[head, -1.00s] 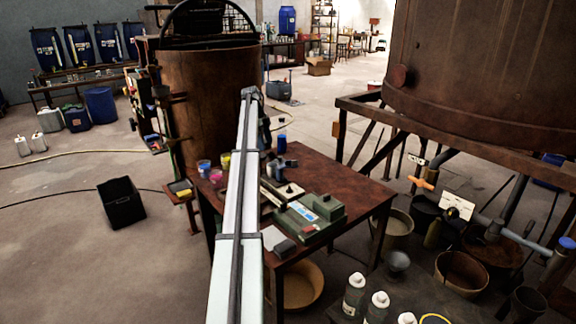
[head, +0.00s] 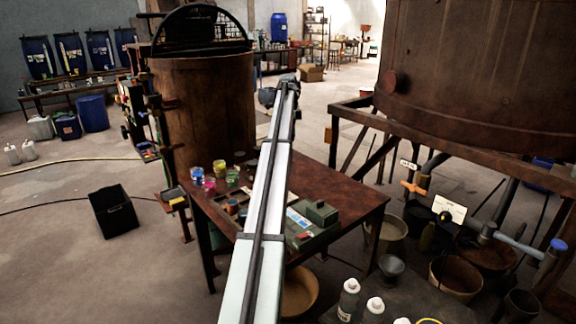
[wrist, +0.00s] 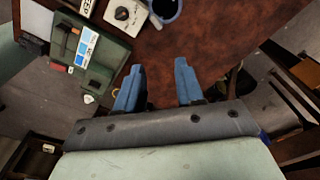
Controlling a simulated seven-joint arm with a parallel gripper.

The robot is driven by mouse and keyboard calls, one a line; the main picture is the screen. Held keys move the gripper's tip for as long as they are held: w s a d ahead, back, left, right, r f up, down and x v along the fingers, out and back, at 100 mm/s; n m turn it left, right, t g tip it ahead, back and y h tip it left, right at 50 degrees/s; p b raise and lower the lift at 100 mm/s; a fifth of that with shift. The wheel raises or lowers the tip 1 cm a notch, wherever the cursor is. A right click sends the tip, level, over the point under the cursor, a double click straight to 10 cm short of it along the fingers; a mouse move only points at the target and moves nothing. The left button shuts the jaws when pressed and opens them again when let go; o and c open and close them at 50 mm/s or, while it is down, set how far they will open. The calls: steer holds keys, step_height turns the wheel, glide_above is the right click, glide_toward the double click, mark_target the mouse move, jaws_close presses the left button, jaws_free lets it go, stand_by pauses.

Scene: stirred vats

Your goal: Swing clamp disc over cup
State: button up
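My gripper (wrist: 158,78) has two blue fingers spread apart with nothing between them, above the brown tabletop in the wrist view. A dark blue round cup (wrist: 166,8) shows at the top edge of that view, partly cut off. Left of it is a pale plate with a round knob (wrist: 123,14), which may be the clamp disc; I cannot tell for sure. Both lie apart from the fingers. In the head view my arm crosses the table and hides its middle, so I cannot make out the cup, the disc or the fingertips there.
The brown table (head: 350,192) carries a green box (head: 318,212), also in the wrist view (wrist: 108,52), and several small coloured pots (head: 208,184) on its left. A rusty vat (head: 205,110) stands behind. The table's right part is clear.

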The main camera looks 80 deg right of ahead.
steer(key=f+n, duration=0.1)
steer(key=f, duration=0.3)
steer(key=f+n, duration=0.2)
steer(key=f, duration=0.3)
steer(key=w+f+n, duration=0.1)
steer(key=f+n, duration=0.1)
steer(key=f, duration=0.3)
steer(key=shift+w+a+t, duration=0.1)
steer(key=shift+a+t, duration=0.05)
steer(key=shift+t, duration=0.15)
steer(key=shift+c, duration=0.2)
jaws_close()
stand_by(1.2)
